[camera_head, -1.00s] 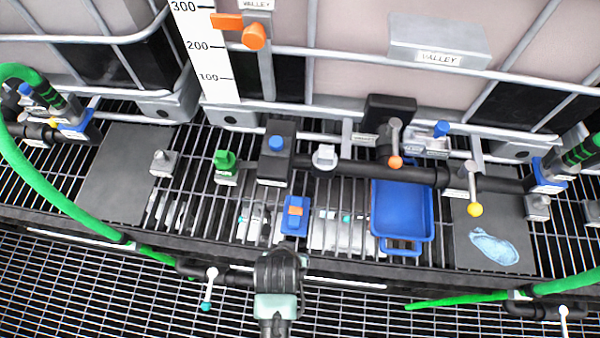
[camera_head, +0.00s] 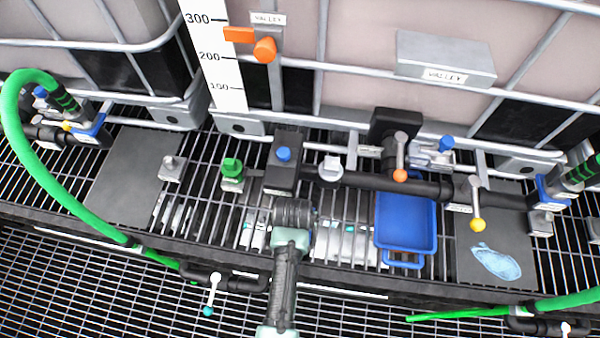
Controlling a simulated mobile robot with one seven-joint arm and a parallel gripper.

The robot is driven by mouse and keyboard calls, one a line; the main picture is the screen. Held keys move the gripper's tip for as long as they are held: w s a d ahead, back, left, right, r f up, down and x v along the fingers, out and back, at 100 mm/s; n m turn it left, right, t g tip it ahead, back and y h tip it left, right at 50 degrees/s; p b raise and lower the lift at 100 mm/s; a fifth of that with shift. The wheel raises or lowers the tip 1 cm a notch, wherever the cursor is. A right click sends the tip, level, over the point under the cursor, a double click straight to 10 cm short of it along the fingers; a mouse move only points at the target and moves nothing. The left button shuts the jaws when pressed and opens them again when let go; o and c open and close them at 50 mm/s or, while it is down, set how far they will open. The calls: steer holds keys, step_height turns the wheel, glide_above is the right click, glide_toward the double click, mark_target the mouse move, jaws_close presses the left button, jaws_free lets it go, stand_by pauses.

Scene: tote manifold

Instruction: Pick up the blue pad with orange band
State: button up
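The blue pad with orange band is not visible now; the end of my arm covers the spot where it showed earlier, on the grating left of the blue tray. My gripper (camera_head: 293,212) is seen from above and behind as a dark end past a pale green arm link. Its fingers are hidden, so I cannot tell whether it is open or shut, or whether it touches the pad.
A blue tray (camera_head: 406,247) sits right of my gripper. A black block with a blue knob (camera_head: 283,177), a green-capped valve (camera_head: 232,167) and a black pipe (camera_head: 370,181) lie behind it. A green hose (camera_head: 48,178) curves at left.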

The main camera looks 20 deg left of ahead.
steer(key=shift+f, duration=0.25)
steer(key=shift+c, duration=0.2)
jaws_close()
steer(key=shift+w+r, duration=0.1)
steer(key=shift+r, duration=0.1)
steer(key=shift+s+d, duration=0.1)
steer(key=shift+s, duration=0.15)
steer(key=s+d+b, duration=0.1)
steer(key=s+d, duration=0.1)
steer(key=s, duration=0.6)
steer(key=s+d+b, duration=0.1)
steer(key=s+d, duration=0.1)
steer(key=s, duration=0.7)
steer(key=shift+d, duration=0.4)
steer(key=shift+r, duration=0.1)
